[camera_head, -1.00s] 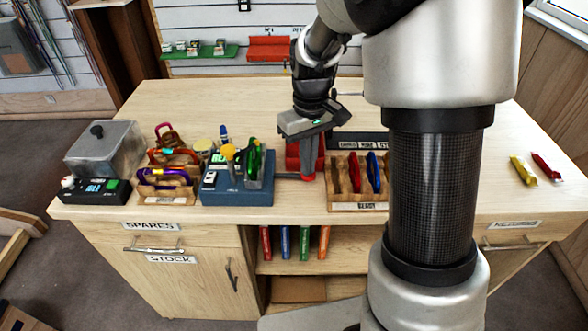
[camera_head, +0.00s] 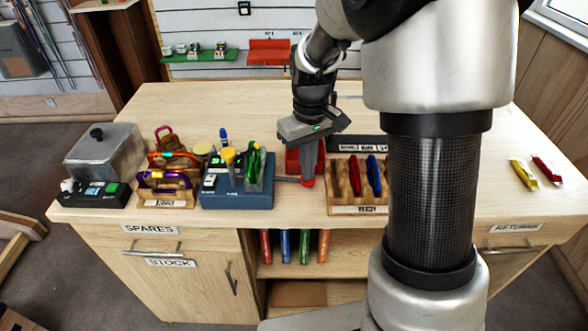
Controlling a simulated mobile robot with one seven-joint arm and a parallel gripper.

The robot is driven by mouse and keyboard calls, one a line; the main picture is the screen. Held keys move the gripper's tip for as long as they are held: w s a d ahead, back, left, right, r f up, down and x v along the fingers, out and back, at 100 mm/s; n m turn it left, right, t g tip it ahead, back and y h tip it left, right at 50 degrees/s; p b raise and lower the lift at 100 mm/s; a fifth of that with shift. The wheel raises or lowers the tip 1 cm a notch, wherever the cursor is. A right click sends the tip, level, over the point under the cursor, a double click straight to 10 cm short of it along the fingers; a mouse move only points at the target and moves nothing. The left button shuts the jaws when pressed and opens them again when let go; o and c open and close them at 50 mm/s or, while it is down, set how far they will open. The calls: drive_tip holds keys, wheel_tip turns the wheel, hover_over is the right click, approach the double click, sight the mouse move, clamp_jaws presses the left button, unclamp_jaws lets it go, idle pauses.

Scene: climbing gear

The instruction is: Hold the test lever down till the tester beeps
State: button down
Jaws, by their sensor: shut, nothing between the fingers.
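The tester is a blue box (camera_head: 236,196) near the front edge of the bench, with a yellow-topped post (camera_head: 229,156) and a green carabiner (camera_head: 254,163) on it. Its test lever (camera_head: 288,180) looks like a thin grey rod reaching out to the right, with a red end (camera_head: 308,183). My gripper (camera_head: 311,172) points down over that red end, its fingers shut and empty. The fingertips look close to or on the red end; I cannot tell whether they touch. The lever looks nearly level.
A wooden rack (camera_head: 358,209) with red and blue carabiners stands right of the lever. A red object (camera_head: 292,161) is just behind my fingers. Left are a wooden carabiner tray (camera_head: 166,203) and a black device (camera_head: 92,196). The bench's right side is mostly clear.

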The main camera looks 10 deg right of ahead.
wheel_tip(320, 180, up, 9)
drive_tip(key=p, duration=0.6)
idle(0.3)
drive_tip(key=s+r+m+t+p, duration=0.3)
drive_tip(key=s+r+t+p, duration=0.1)
drive_tip(key=s+r, duration=1.4)
drive_tip(key=shift+s+m+t+p, duration=0.35)
drive_tip(key=shift+s+t, duration=0.2)
drive_tip(key=shift+t, duration=0.25)
